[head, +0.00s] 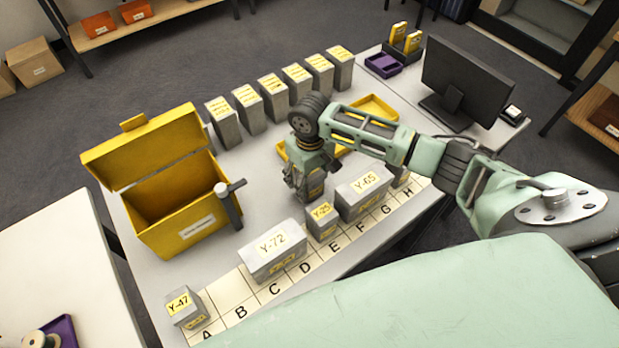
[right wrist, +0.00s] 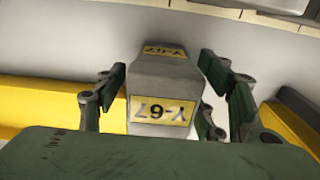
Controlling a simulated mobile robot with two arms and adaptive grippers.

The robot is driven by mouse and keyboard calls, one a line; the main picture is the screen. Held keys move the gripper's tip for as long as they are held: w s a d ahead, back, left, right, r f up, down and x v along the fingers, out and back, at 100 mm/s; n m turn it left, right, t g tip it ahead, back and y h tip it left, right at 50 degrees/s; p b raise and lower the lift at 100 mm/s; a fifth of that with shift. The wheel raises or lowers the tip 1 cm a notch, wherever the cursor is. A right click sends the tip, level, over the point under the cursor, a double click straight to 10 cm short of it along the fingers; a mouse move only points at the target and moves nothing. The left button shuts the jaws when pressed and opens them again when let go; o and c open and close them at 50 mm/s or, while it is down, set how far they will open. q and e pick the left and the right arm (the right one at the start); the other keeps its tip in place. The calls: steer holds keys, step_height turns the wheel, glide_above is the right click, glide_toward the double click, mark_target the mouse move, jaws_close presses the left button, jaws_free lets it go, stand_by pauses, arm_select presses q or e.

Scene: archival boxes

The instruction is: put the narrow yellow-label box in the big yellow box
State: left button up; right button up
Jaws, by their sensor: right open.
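The big yellow box (head: 185,222) stands on the table at left with its lid (head: 147,147) raised. My right gripper (head: 306,186) is open, pointing down over a narrow grey box with yellow labels (head: 313,193). In the right wrist view this box (right wrist: 165,82) reads Y-67 and stands between the spread fingers, a gap showing at its left. Other yellow-labelled grey boxes stand on the lettered strip: small Y-47 (head: 186,308), wide Y-72 (head: 274,259), small Y-25 (head: 322,219) and wide Y-65 (head: 363,190). My left gripper is out of view.
Several upright grey boxes (head: 248,110) line the table's back edge. A yellow tray (head: 372,107) lies behind my right arm. A grey T-shaped part (head: 230,203) stands at the yellow box's right side. A monitor (head: 468,80) and purple tray (head: 383,65) are at the back right.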

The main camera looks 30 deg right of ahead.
steer(key=shift+f, duration=0.85)
steer(key=shift+c, duration=0.3)
steer(key=shift+r, duration=0.1)
steer(key=c, duration=1.5)
